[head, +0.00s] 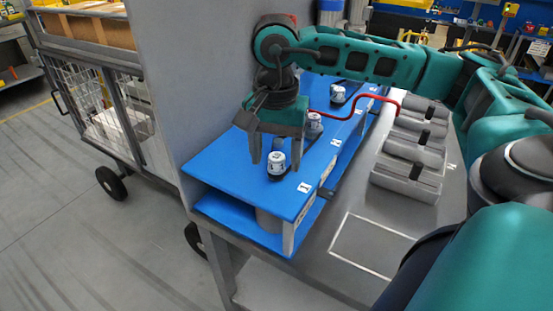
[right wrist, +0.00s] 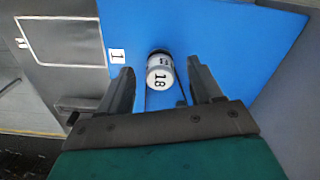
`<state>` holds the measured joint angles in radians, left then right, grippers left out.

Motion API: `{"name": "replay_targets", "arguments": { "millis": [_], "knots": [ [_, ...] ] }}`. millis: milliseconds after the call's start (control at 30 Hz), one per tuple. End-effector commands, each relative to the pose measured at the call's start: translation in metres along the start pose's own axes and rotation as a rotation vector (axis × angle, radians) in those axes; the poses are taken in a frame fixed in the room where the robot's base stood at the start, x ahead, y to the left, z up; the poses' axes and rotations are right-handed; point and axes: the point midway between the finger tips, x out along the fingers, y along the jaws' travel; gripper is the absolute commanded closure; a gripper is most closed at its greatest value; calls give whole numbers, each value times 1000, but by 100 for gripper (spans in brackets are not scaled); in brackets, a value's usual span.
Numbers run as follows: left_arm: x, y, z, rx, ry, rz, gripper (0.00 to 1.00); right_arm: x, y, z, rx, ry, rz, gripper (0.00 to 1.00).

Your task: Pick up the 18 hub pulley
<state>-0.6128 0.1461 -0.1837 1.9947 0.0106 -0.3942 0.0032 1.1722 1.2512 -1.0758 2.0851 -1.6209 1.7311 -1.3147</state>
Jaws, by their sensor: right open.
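The 18 hub pulley (head: 277,163) is a small white and grey cylinder with a dark base, standing on the blue shelf top (head: 234,172) near its front end. In the right wrist view the pulley (right wrist: 159,73) shows a black "18" on its side. My right gripper (head: 275,158) is open and points down over it. In the right wrist view its two dark fingers (right wrist: 161,68) stand on either side of the pulley, with blue surface visible between. I see no sign of contact. My left gripper is not in view.
Two similar white pulleys (head: 314,122) and (head: 338,93) stand farther back on the blue shelf. A red bent rod (head: 352,116) runs beside them. Grey blocks with black handles (head: 406,151) lie on the grey table to the right. A grey wall borders the shelf's left.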

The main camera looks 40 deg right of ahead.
Motion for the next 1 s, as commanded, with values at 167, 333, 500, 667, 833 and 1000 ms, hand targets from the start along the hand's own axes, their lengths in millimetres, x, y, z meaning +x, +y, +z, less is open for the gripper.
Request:
{"name": "replay_targets", "arguments": {
  "millis": [167,333,500,667,833,1000],
  "knots": [
    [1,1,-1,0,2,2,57,13,0,0,0,1,-1,35],
    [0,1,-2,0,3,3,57,12,0,0,0,1,-1,35],
    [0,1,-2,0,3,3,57,12,0,0,0,1,-1,50],
    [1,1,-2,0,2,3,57,12,0,0,0,1,-1,65],
    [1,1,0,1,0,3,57,12,0,0,0,1,-1,81],
    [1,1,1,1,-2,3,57,12,0,0,0,1,-2,96]
  ]
}}
